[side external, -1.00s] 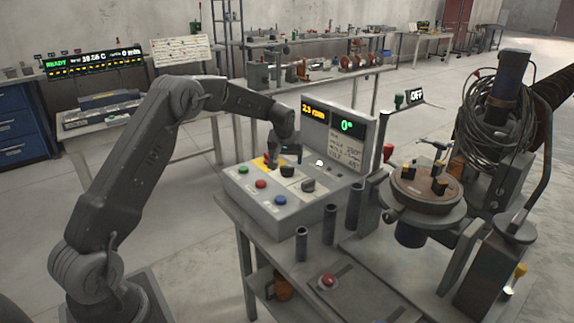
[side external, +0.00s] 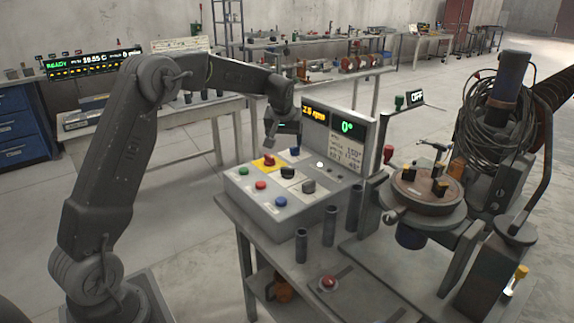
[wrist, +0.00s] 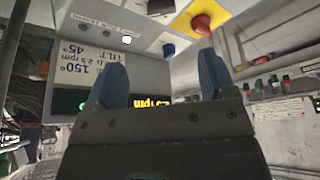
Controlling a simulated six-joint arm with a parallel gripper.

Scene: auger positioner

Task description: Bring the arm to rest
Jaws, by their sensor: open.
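My gripper (side external: 283,140) hangs just above the back of the grey control box (side external: 250,193), apart from its buttons. In the wrist view its two blue fingers (wrist: 165,78) are spread with nothing between them. A red mushroom button (side external: 269,158) on a yellow plate sits below the gripper; it also shows in the wrist view (wrist: 201,24). A blue button (side external: 295,151) and black knobs (side external: 288,172) are close by. The display panel (side external: 339,132) behind the box shows an orange rpm reading and a green 0°.
The positioner's round table (side external: 428,190) with small clamped parts stands at the right. A side bench (side external: 180,115) is behind the arm. The air above the box is open.

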